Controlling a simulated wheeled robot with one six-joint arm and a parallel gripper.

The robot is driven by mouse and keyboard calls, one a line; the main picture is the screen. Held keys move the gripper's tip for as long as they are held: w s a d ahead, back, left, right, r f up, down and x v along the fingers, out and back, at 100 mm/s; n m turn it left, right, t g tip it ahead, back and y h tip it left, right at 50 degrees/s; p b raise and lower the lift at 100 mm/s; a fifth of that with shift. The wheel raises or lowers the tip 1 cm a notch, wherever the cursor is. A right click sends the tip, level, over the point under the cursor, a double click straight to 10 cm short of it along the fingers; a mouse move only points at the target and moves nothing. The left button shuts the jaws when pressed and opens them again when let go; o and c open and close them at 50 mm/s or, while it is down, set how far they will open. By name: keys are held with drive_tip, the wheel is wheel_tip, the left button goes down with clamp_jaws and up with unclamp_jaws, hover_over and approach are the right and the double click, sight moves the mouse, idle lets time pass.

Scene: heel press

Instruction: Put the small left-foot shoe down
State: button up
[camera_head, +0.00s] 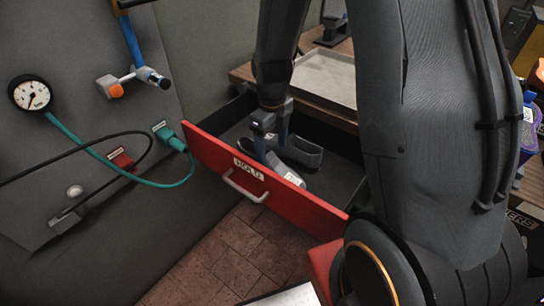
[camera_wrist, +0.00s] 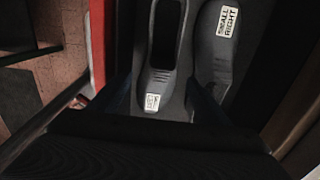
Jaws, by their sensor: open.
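A grey shoe (camera_head: 281,167) with a white tag lies in the open red-fronted drawer (camera_head: 225,160), close behind its front panel. In the wrist view this shoe (camera_wrist: 159,82) lies between my fingers, its tag toward me; the tag's words are too small to read surely. A second grey shoe (camera_head: 301,150) lies beside it; its tag reads SMALL RIGHT in the wrist view (camera_wrist: 216,60). My gripper (camera_head: 268,142) is open, pointing down into the drawer, its fingers on either side of the first shoe. I cannot tell whether they touch it.
The drawer front carries a HOLD label and a metal handle (camera_head: 245,187). A grey tray (camera_head: 325,75) sits on the wooden bench behind the drawer. A panel with a gauge (camera_head: 31,93) and hoses stands at the left. Tiled floor lies below the drawer.

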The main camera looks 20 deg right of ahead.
sight(272, 157)
wheel_tip(272, 157, up, 8)
drive_tip(key=b, duration=0.1)
drive_tip(key=s+n, duration=0.6)
drive_tip(key=n, duration=0.8)
drive_tip(key=s+n, duration=0.7)
drive_tip(key=n, duration=0.8)
drive_tip(key=shift+r+t, duration=0.3)
drive_tip(key=shift+r, duration=0.05)
